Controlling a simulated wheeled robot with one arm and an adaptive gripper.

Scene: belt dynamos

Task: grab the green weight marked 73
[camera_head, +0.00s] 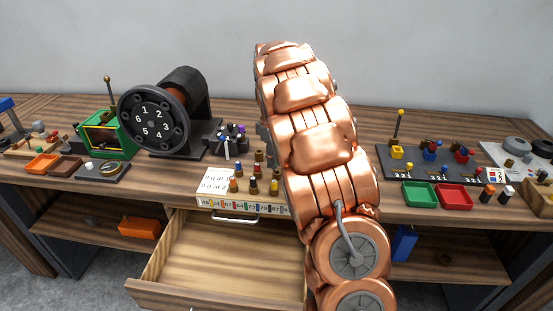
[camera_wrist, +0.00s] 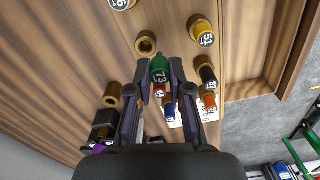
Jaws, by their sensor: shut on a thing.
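In the wrist view, the green weight (camera_wrist: 160,68) marked 73 sits between the two fingertips of my gripper (camera_wrist: 161,80). The fingers press on it from both sides, so my gripper is shut on it. I cannot tell whether the weight is lifted from the surface under it. In the head view my copper arm hides my gripper, and I cannot make out the green weight there.
Several other weights stand close by: a yellow one marked 51 (camera_wrist: 204,36), a black one (camera_wrist: 206,74) and a red one (camera_wrist: 161,91). A black dial machine (camera_head: 155,115) stands left.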

